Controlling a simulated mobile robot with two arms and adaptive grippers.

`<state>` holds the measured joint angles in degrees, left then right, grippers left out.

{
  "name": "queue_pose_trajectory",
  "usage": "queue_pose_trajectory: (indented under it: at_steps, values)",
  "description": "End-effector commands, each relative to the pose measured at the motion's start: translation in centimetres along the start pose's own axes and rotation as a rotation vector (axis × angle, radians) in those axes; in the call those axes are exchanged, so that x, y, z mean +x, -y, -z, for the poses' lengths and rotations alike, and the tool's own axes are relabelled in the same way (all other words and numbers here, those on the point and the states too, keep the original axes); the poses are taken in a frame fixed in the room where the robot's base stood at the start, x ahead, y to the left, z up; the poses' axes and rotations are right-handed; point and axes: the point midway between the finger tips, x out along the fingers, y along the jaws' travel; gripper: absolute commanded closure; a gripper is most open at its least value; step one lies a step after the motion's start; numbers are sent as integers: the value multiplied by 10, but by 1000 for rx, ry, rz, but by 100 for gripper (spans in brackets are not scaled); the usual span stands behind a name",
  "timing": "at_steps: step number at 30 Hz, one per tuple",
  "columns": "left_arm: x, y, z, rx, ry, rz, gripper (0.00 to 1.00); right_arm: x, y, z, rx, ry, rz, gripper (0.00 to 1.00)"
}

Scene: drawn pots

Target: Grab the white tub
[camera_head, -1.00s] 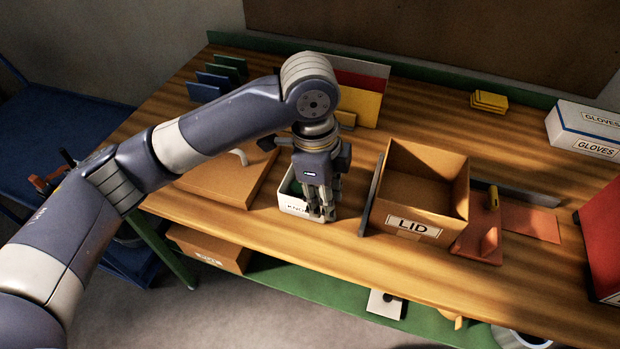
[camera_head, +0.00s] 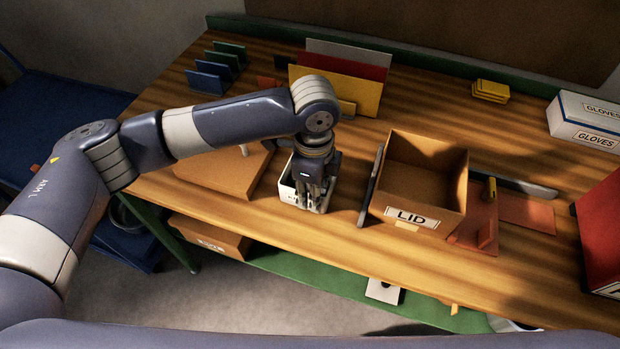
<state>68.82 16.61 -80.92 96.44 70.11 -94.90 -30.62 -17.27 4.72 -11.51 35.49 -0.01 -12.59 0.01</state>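The white tub (camera_head: 287,186) stands on the wooden bench, left of a cardboard box. My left gripper (camera_head: 313,200) points down at the tub from above, its fingers low inside or at its front right side. The gripper hides much of the tub, including most of its front label. I cannot tell whether the fingers are closed on the tub's wall. My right gripper is not in view; a blurred arm link of mine crosses the bottom edge.
The open cardboard box (camera_head: 420,185) marked LID stands right of the tub, with a dark upright strip (camera_head: 371,185) between them. A brown flat box (camera_head: 222,172) lies to the left. Colored panels (camera_head: 340,85) stand behind. The bench front (camera_head: 330,228) is clear.

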Motion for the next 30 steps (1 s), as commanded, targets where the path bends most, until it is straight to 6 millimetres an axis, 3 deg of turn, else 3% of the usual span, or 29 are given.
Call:
queue_pose_trajectory:
  at_steps: [4, 11, 12, 15, 16, 30]
  values:
    - [15, 0, 0, 1, -1, 0, 73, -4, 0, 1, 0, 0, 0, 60]
    - [18, 0, 0, 1, -1, 2, 73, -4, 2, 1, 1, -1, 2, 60]
    - [18, 0, 0, 1, -1, 2, 76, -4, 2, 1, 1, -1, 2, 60]
    - [17, 0, 0, 1, -1, 2, 98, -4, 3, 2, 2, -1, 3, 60]
    - [17, 0, 0, 1, -1, 2, 100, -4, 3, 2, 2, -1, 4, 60]
    - [15, 0, 1, 1, -2, 2, 100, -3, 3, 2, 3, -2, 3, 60]
